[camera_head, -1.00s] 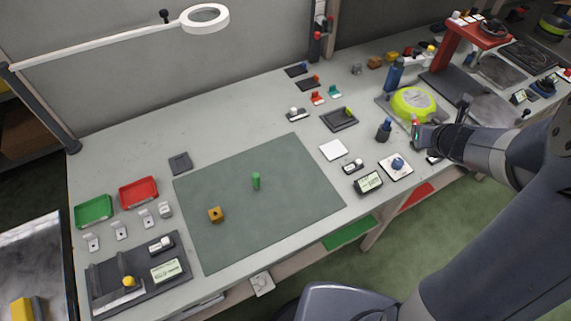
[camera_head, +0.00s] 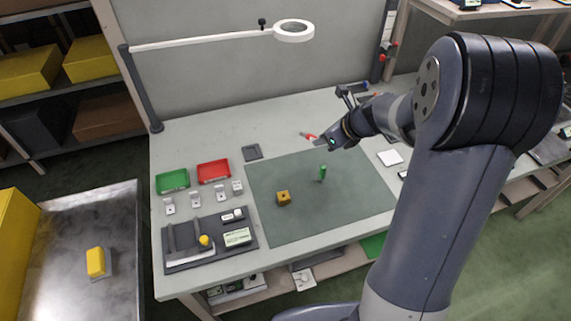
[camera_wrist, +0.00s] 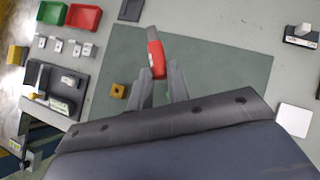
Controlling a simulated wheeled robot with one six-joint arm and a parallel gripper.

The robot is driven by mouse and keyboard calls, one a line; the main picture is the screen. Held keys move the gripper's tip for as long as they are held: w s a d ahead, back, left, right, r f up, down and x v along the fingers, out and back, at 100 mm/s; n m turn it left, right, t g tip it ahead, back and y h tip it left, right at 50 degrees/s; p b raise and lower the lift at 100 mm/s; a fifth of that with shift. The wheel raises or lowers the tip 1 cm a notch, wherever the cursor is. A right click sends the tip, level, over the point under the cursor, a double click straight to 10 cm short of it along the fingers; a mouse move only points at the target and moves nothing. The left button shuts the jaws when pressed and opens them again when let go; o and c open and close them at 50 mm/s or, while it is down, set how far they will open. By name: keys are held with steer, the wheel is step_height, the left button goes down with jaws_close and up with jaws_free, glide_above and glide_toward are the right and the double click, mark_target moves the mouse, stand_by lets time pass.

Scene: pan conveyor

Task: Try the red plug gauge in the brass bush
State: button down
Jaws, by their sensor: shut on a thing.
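The red plug gauge (camera_wrist: 156,58) is between my gripper's fingers (camera_wrist: 160,82), with a grey end (camera_wrist: 152,33) sticking out beyond the red part. In the head view, the red gauge (camera_head: 310,136) shows at the tip of my gripper (camera_head: 324,141), above the far edge of the mat. My gripper is shut on it. The brass bush (camera_head: 284,197) is a small block with a dark hole, on the green mat, nearer and left of my gripper. The bush also shows in the wrist view (camera_wrist: 118,91), left of the fingers and apart from them.
A green plug gauge (camera_head: 323,172) stands upright on the mat (camera_head: 340,205), right of the bush. Green (camera_head: 172,181) and red (camera_head: 213,171) trays, several small grey blocks and a dark fixture (camera_head: 188,240) lie left of the mat. A ring lamp (camera_head: 293,31) hangs over the back.

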steer(key=s+a+f+m+g+y+p, duration=0.1)
steer(key=s+a+m+g, duration=0.3)
steer(key=m, duration=0.9)
steer(key=s+a+f+m+g+y+p, duration=0.1)
steer(key=s+a+m+g+y, duration=0.3)
steer(key=m, duration=0.9)
steer(key=shift+w+a+f+t+h+b, duration=0.15)
steer(key=shift+f+t+h+b, duration=0.2)
steer(key=shift+f, duration=0.4)
steer(key=shift+w+a+f+t+h, duration=0.1)
steer(key=shift+w+a+f+h, duration=0.1)
steer(key=shift+f+h, duration=0.4)
steer(key=shift+w+a+f+t+h+b, duration=0.15)
steer(key=shift+f+t+h+b, duration=0.1)
steer(key=shift+f, duration=0.65)
steer(key=shift+b, duration=0.5)
steer(key=shift+b, duration=0.85)
steer(key=shift+r, duration=0.1)
stand_by(0.7)
